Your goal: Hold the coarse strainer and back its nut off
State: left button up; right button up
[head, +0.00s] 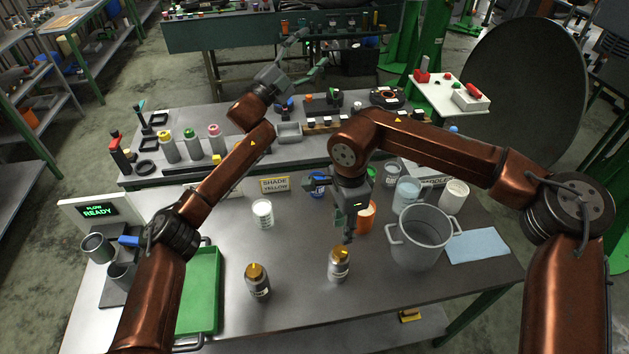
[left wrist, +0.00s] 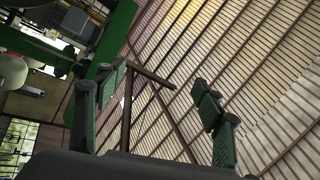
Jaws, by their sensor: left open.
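Two small metal cylinders with brass-coloured tops stand upright on the front table: a darker one (head: 259,288) at the left and a greyer one (head: 338,268) at the right. Both carry labels too small to read, so I cannot tell which is the coarse strainer. My left gripper (head: 312,54) is raised far behind them, open and empty. In the left wrist view its green-padded fingers (left wrist: 165,115) stand wide apart against the roof. My right gripper (head: 348,236) points down just above the right cylinder; contact and finger opening are unclear.
A green tray (head: 212,290) lies at the left. A large grey pot (head: 420,240), an orange cup (head: 366,214), other containers and a blue cloth (head: 477,246) stand or lie at the right. A white cup (head: 262,213) stands behind the cylinders. The table between the cylinders is clear.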

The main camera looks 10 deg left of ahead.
pick_arm(q)
jog(key=s+d+f+m+g+h, duration=0.1)
jog(key=s+d+f+m+g, duration=0.1)
jog(key=d+f+m, duration=0.3)
jog(key=m+g, duration=1.9)
jog(key=m, duration=0.7)
send_near(337, 270)
jog(key=w+d+r, duration=0.2)
jog(key=w+d, duration=0.1)
jog(key=f+m, duration=0.1)
jog(key=f, duration=0.1)
jog(key=f+m+y, duration=0.1)
jog(key=f, duration=0.1)
jog(key=f+m+y, duration=0.1)
jog(key=f+m, duration=0.1)
jog(key=f, duration=0.1)
jog(key=shift+s+t, duration=0.3)
jog(key=shift+s, duration=0.05)
jog(key=shift+s+d+f, duration=0.1)
jog(key=shift+d+f, duration=0.05)
jog(key=shift+f, duration=0.05)
jog(key=x, duration=0.7)
jog(key=shift+d, duration=0.1)
jog(key=shift+c, duration=0.3)
jog(key=c, duration=1.7)
